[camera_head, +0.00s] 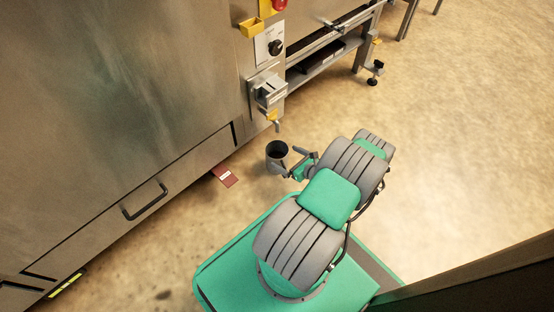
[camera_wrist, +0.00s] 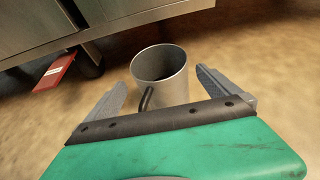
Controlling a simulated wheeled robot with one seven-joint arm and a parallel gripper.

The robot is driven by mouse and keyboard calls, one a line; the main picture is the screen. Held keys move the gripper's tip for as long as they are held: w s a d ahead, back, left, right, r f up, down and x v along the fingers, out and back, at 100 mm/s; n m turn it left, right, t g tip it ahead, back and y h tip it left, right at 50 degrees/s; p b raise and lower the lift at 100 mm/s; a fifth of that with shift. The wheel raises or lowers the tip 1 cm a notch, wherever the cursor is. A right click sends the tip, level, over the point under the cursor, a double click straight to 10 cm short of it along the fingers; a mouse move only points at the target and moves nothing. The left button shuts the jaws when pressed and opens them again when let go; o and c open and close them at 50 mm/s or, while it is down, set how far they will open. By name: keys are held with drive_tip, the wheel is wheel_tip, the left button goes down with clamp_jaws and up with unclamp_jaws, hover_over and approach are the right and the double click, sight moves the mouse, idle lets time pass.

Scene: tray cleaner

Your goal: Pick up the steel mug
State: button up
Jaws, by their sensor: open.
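The steel mug (camera_wrist: 170,85) stands upright in the wrist view, with its dark inside showing and its dark handle turned toward my gripper. In the head view the mug (camera_head: 276,150) is beside the steel machine, just beyond my gripper (camera_head: 289,160). My gripper (camera_wrist: 160,88) is open in the wrist view. One finger is on each side of the mug, with a gap at each side. The mug's base is partly hidden behind my gripper's front edge. I cannot tell how far the fingertips reach along it.
A large steel machine (camera_head: 110,90) with a bar handle (camera_head: 145,200) fills the left side. A red tag or booklet (camera_head: 225,175) lies by its lower edge; it also shows in the wrist view (camera_wrist: 54,72). A valve box (camera_head: 268,92) juts out above the mug. Open floor (camera_head: 450,130) lies to the right.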

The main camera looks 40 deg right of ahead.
sight(270, 148)
drive_tip(key=b+x, duration=0.2)
drive_tip(key=x, duration=0.3)
drive_tip(key=shift+w, duration=0.3)
drive_tip(key=shift+c, duration=0.4)
drive_tip(key=c, duration=1.9)
